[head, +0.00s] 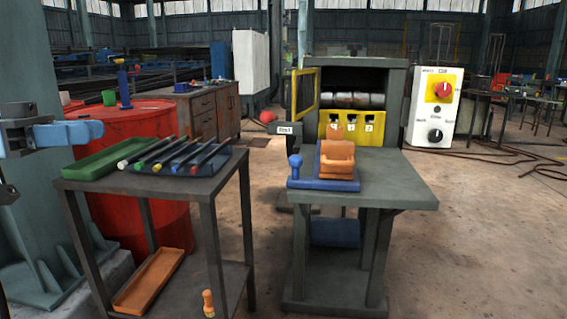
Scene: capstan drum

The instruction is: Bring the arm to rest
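My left gripper (62,133) is at the left edge of the head view, grey with light blue parts. It is partly cut off by the frame, and I cannot make out a gap between its fingers. It is raised in front of the green column, apart from the left table (215,190). Nothing shows held in it. My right gripper is not in view.
The left table bears a green tray (98,160) and a dark rack (190,168) with several coloured-end rods. The right table (395,185) bears an orange cradle (337,160) before the drum machine (385,85).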

